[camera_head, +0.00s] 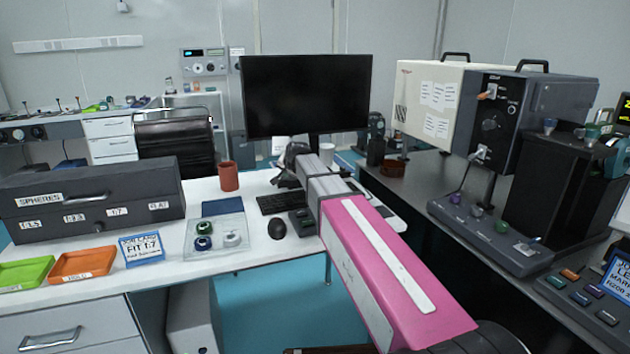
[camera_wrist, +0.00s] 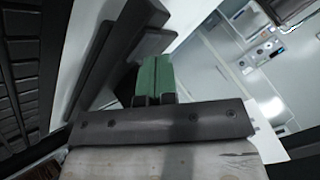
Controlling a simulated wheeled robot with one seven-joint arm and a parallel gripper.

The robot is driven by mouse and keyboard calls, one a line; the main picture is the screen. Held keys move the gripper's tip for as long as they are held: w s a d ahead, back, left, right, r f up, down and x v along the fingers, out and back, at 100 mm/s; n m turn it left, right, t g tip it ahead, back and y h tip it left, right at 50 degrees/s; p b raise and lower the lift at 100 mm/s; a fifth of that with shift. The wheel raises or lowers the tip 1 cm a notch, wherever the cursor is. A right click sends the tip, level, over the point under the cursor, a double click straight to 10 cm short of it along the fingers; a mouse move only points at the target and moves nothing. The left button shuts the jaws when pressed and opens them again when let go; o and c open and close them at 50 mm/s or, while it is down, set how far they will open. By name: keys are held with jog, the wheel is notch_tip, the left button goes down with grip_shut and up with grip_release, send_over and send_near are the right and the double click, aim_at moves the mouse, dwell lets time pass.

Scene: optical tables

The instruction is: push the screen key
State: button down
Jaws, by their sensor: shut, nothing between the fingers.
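A black monitor (camera_head: 307,95) stands on the white desk, its screen dark. In front of it, a small dark key box (camera_head: 302,222) lies beside the keyboard, partly covered by my arm. I cannot tell which key is the screen key. My gripper (camera_wrist: 155,68) shows in the wrist view with its green fingers together, empty. Dark flat parts lie just beyond the fingertips; I cannot tell whether they touch. In the head view my arm reaches over the desk towards the monitor's foot, and the fingertips cannot be made out.
The black keyboard (camera_head: 282,202) and mouse (camera_head: 277,229) lie left of my arm. A red-brown cup (camera_head: 229,176), a clear tray (camera_head: 197,246) and a dark drawer box (camera_head: 95,198) stand further left. To the right, a dark bench carries a large instrument (camera_head: 540,95) and a knob panel (camera_head: 490,232).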

aim_at(287, 179)
jog(key=shift+r, duration=0.45)
jog(key=shift+r, duration=3)
jog(key=shift+s, duration=0.1)
